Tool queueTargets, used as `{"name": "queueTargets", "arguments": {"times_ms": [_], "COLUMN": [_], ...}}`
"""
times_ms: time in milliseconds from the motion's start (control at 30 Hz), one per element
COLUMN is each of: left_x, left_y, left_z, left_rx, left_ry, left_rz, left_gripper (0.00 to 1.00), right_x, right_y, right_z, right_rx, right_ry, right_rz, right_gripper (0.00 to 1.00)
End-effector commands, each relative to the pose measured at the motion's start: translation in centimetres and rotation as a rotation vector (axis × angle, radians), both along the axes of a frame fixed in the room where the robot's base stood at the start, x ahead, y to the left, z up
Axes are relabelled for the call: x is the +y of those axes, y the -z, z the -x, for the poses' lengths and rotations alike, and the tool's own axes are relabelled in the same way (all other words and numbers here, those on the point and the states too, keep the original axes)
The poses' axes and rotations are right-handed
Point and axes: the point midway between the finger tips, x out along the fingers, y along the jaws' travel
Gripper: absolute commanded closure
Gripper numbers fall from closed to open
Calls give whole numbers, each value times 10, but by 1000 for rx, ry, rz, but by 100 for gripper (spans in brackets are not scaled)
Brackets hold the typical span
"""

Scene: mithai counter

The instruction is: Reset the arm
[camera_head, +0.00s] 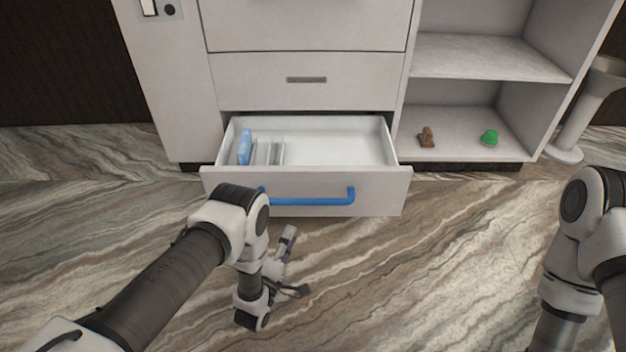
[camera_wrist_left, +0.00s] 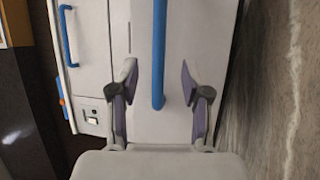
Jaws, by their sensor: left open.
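My left gripper (camera_head: 294,264) is open and empty in front of the lower drawer, below its front panel in the head view. In the left wrist view, its two fingers (camera_wrist_left: 158,80) stand apart on either side of the blue handle (camera_wrist_left: 159,50), with no visible contact. The lower drawer (camera_head: 375,190) is pulled out, and its blue handle (camera_head: 318,201) runs across the front.
The open drawer holds a blue item (camera_head: 244,147) and clear dividers or packs (camera_head: 268,152) at its left. A closed drawer (camera_head: 350,95) is above. A right-hand shelf (camera_head: 455,135) holds a brown object (camera_head: 427,137) and a green object (camera_head: 489,138). Marbled floor in front is clear.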

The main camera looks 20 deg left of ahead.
Motion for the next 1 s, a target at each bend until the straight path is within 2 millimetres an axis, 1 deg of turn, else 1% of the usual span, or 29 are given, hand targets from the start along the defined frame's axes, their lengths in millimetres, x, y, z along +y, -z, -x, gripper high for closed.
{"name": "queueTargets", "arguments": {"times_ms": [100,167,267,300,367,400,433,467,500,567,600,667,700,767,800,867,900,967,1000], "left_x": [0,0,1,3,6,10,13,16,19,25,28,31,33,35,35,36,36,36,36], "left_y": [-1,-7,-32,-47,-77,-102,-112,-114,-111,-102,-93,-78,-69,-58,-52,-44,-40,-36,-36], "left_z": [-1,-4,-15,-22,-29,-30,-29,-25,-17,4,24,59,84,123,148,185,209,242,263], "left_rx": [-1,-9,-40,-59,-72,-52,1,66,171,348,474,657,763,905,987,1095,1155,1233,1276], "left_ry": [0,0,-3,-4,-10,-20,-30,-41,-54,-59,-46,3,48,134,200,308,381,500,586], "left_rz": [0,0,-1,-1,-2,-5,-17,-49,-117,-252,-356,-510,-602,-729,-803,-902,-959,-1036,-1085], "left_gripper": [52,52,52,52,52,52,52,52,52,52,52,52,52,52,52,52,52,52,52], "right_x": [0,0,0,0,0,0,0,0,0,0,0,0,0,0,1,1,1,1,1], "right_y": [0,-3,-11,-16,-27,-39,-47,-51,-56,-65,-69,-73,-75,-77,-77,-77,-76,-76,-76], "right_z": [0,0,0,0,0,1,1,1,1,1,1,1,1,1,1,1,1,2,2], "right_rx": [0,0,0,0,1,1,2,2,1,2,2,3,3,3,4,4,4,4,4], "right_ry": [0,0,0,0,0,-1,-1,-1,-2,-2,-3,-3,-4,-4,-4,-5,-5,-5,-5], "right_rz": [0,0,0,0,0,0,0,0,0,0,0,0,0,0,0,0,0,0,0], "right_gripper": [60,60,60,60,60,60,60,60,60,60,60,60,60,60,60,60,60,60,60]}}
